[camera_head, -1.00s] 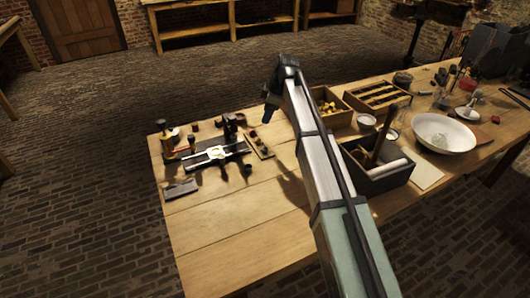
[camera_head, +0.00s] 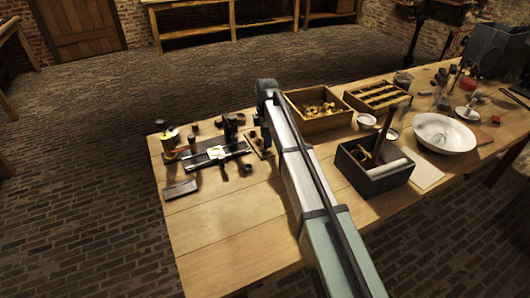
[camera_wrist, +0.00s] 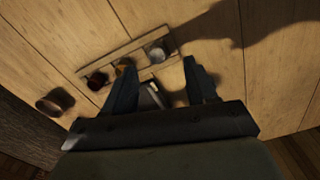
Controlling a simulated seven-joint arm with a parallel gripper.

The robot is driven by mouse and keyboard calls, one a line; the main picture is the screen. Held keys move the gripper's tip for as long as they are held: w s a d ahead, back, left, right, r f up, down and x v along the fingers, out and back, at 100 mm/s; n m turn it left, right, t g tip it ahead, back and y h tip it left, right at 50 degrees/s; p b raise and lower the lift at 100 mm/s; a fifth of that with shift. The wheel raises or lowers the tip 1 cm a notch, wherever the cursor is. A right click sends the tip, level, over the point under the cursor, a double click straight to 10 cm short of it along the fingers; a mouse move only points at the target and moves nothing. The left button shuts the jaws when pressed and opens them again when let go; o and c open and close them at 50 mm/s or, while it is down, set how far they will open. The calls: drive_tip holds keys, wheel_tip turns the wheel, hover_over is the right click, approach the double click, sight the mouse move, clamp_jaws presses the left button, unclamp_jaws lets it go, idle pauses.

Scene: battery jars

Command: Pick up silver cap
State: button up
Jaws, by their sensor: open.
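In the wrist view, a small wooden rack (camera_wrist: 128,56) holds several small caps in a row. A pale silver-looking one, likely the silver cap (camera_wrist: 157,52), sits at its right end, with an amber one and a dark red one to the left. My gripper (camera_wrist: 158,72) is open, pointing down above the rack's near side. The silver cap lies just beyond the fingertips, roughly between them, and apart from them. A pale and dark object shows between the fingers, partly hidden. In the head view, my arm covers part of the rack (camera_head: 257,139) and most of the gripper.
A small round cup (camera_wrist: 55,102) stands left of the rack. In the head view, a black instrument (camera_head: 222,155) stands left of the arm. A box of brass parts (camera_head: 316,109) and a dark tool tray (camera_head: 372,180) lie right.

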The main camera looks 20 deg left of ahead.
sight(265, 151)
drive_tip(key=shift+w+a+f, duration=0.1)
drive_tip(key=shift+a+f, duration=0.05)
drive_tip(key=shift+f, duration=1.25)
drive_tip(key=shift+w+a+f, duration=0.1)
drive_tip(key=shift+f, duration=1.25)
clamp_jaws()
